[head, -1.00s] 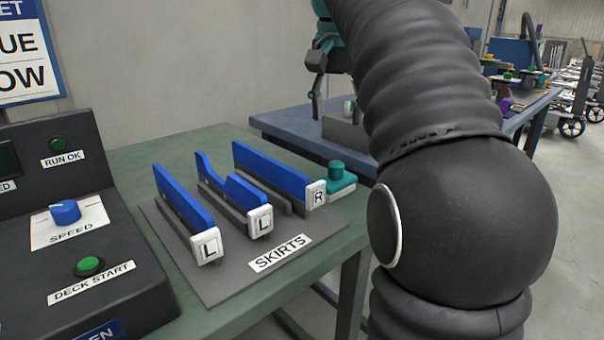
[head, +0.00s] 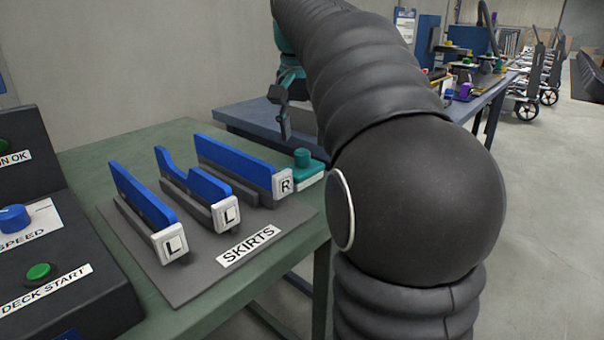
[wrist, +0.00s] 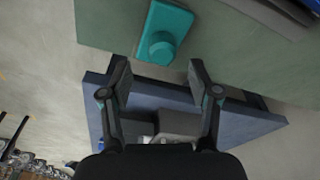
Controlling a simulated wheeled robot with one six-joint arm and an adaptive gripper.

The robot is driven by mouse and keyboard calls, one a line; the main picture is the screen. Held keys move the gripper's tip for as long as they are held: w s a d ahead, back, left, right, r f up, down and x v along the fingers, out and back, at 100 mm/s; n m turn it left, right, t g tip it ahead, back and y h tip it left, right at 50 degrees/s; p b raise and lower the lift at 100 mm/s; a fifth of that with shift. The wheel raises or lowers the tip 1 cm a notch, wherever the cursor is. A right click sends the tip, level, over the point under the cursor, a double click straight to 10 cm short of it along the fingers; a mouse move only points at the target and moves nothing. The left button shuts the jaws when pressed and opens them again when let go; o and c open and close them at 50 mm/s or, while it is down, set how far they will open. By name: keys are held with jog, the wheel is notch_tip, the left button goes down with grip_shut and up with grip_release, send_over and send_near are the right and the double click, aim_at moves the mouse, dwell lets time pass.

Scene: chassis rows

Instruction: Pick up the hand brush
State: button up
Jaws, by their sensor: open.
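A teal block with a round knob on top (head: 309,170) lies at the right edge of the green table, beside the skirts mat. It may be the hand brush; no bristles show. In the wrist view the teal block (wrist: 165,30) lies just beyond my fingertips, with its knob towards the gap between them. My gripper (wrist: 158,72) is open and empty. In the head view my gripper (head: 284,130) hangs above and behind the teal block, apart from it, partly hidden by my arm.
The green table (head: 100,152) bears a grey mat (head: 190,280) with several blue skirts (head: 240,165) labelled L and R. A dark control box (head: 70,265) stands at the left. A blue table (head: 245,118) stands behind. Floor is open at the right.

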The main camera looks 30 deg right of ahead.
aim_at(302, 150)
jog(key=f, duration=0.4)
jog(key=shift+w+f+b, duration=0.25)
jog(key=shift+f+b, duration=0.15)
grip_shut()
